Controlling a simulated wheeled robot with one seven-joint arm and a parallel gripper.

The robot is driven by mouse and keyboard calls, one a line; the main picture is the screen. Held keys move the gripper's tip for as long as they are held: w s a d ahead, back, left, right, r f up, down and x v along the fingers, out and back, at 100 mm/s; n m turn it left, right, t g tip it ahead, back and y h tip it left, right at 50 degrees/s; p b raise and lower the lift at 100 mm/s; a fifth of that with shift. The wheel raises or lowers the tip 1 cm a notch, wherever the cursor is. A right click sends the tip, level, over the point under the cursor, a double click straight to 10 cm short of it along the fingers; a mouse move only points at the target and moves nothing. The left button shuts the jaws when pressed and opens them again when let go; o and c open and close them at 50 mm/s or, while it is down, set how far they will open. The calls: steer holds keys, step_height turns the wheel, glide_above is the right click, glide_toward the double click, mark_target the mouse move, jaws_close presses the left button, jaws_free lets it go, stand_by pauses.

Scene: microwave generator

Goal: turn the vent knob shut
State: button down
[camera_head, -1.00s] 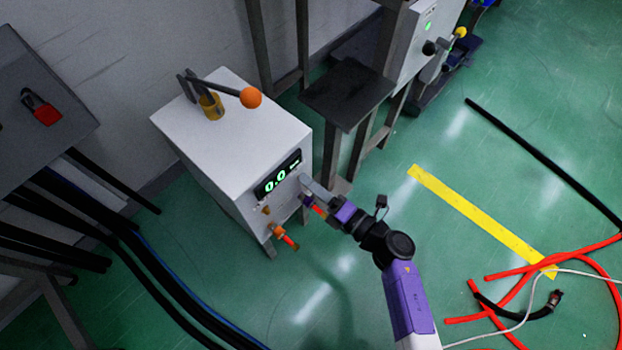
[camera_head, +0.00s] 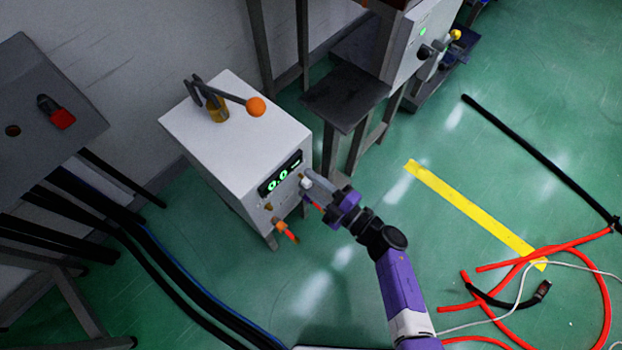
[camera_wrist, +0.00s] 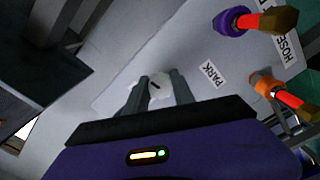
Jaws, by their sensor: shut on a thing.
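The white box (camera_head: 237,133) stands on the floor, with a green display (camera_head: 281,173) reading 0.0 on its front. A round white knob (camera_wrist: 156,86) with a short dark mark sits on its front panel. In the wrist view, my gripper (camera_wrist: 158,91) has one finger on each side of this knob and is shut on it. In the head view, my gripper (camera_head: 309,184) is at the panel just below and right of the display. The fingers partly hide the knob there.
A purple-collared fitting (camera_wrist: 235,20) and an orange-collared fitting (camera_wrist: 265,84) with a red end stick out beside a PARK label (camera_wrist: 212,74). An orange-ended lever (camera_head: 256,107) is on top of the box. A dark stand (camera_head: 345,98) is close on the right.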

steer(key=shift+d+f+m, duration=0.1)
steer(key=shift+m, duration=0.5)
steer(key=c, duration=1.1)
jaws_free()
steer(key=shift+o, duration=0.2)
steer(key=p+v, duration=0.1)
steer(key=v, duration=0.6)
steer(key=shift+s+d+p, duration=0.3)
